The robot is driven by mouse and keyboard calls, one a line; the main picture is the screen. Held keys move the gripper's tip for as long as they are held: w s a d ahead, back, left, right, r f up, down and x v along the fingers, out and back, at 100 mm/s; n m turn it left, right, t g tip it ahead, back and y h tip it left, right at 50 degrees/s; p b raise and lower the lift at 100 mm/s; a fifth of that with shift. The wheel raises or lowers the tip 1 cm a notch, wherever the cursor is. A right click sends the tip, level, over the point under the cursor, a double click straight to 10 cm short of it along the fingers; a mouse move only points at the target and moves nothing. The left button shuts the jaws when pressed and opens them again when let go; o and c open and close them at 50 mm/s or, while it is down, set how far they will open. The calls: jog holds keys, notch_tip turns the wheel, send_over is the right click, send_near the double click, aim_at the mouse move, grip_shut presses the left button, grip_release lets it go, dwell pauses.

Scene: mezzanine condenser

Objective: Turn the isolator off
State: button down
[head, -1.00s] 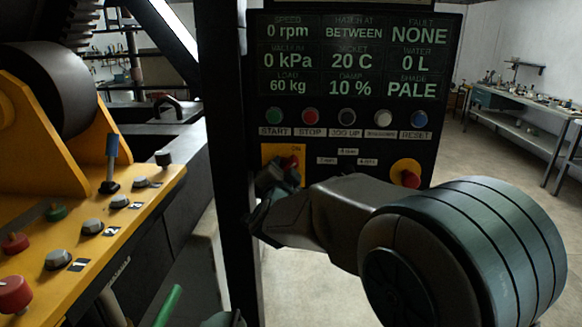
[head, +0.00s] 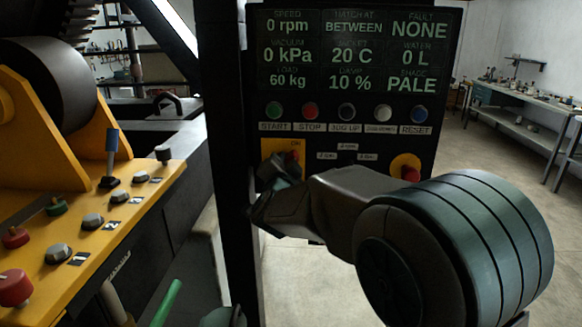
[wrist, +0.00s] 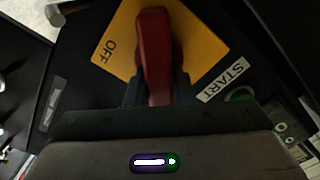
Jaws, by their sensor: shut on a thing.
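The isolator is a red handle (wrist: 156,50) on a yellow plate (wrist: 203,50) marked OFF, seen in the wrist view. In the head view its plate (head: 270,147), marked ON at the top, sits at the lower left of the black control panel, with a bit of the red handle (head: 293,156) showing. My gripper (head: 280,172) is at the plate, shut on the handle. In the wrist view the dark fingers (wrist: 158,90) lie on both sides of the handle's near end. My gripper hides the lower part of the plate in the head view.
A row of buttons, including green START (head: 273,110) and red STOP (head: 310,111), lies just above the isolator. A red knob on a yellow disc (head: 408,170) is to the right. A yellow console (head: 95,235) with knobs stands left, and a black post (head: 228,200) is close beside my gripper.

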jog(key=f+m+b, duration=0.1)
jog(key=m+b, duration=0.2)
jog(key=b, duration=0.2)
jog(key=shift+f+b, duration=0.2)
jog(key=shift+b, duration=0.2)
jog(key=m+b, duration=0.5)
jog(key=b, duration=0.1)
jog(key=shift+f+m, duration=0.15)
jog(key=shift+m, duration=0.25)
jog(key=m+b, duration=0.4)
jog(key=shift+a+f+m, duration=0.1)
jog(key=shift+m, duration=0.2)
jog(key=m+b, duration=0.2)
jog(key=shift+a+m, duration=0.1)
jog(key=shift+m, duration=0.3)
jog(key=shift+m+b, duration=0.4)
jog(key=shift+m, duration=0.2)
jog(key=shift+r, duration=0.25)
jog(key=c, duration=1.2)
grip_release()
jog(key=shift+a, duration=0.1)
jog(key=shift+c, duration=0.2)
jog(key=shift+f, duration=0.15)
